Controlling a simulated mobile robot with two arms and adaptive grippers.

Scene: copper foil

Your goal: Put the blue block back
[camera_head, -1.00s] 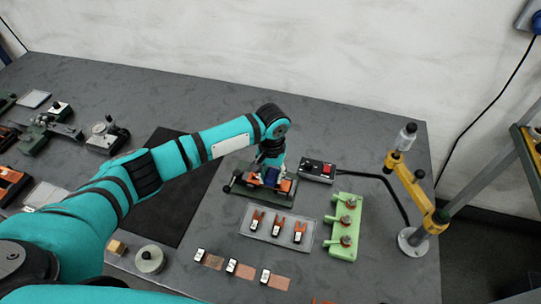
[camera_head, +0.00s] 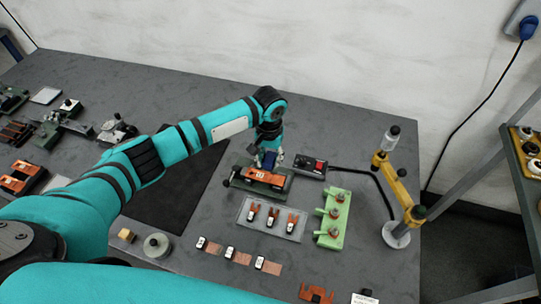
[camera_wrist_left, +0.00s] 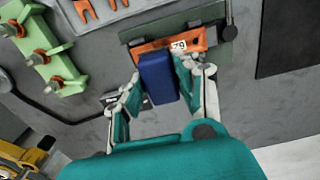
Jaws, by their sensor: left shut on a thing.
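The blue block (camera_wrist_left: 158,78) is between the two fingers of my left gripper (camera_wrist_left: 157,70), which is shut on it. In the head view the block (camera_head: 268,160) shows small under my left gripper (camera_head: 267,155). It is at the back side of an orange piece with a white label (camera_head: 262,174), which lies across a dark green fixture (camera_head: 243,184). In the wrist view the block's far end overlaps the orange piece (camera_wrist_left: 152,48); I cannot tell whether they touch. My right gripper is out of view.
A black box with a red button (camera_head: 311,166) stands right of the fixture. In front are a clear tray (camera_head: 270,228) with orange forked pieces and a green stand (camera_head: 333,218). A yellow jointed arm (camera_head: 400,190) stands further right. A black mat (camera_head: 180,190) lies left.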

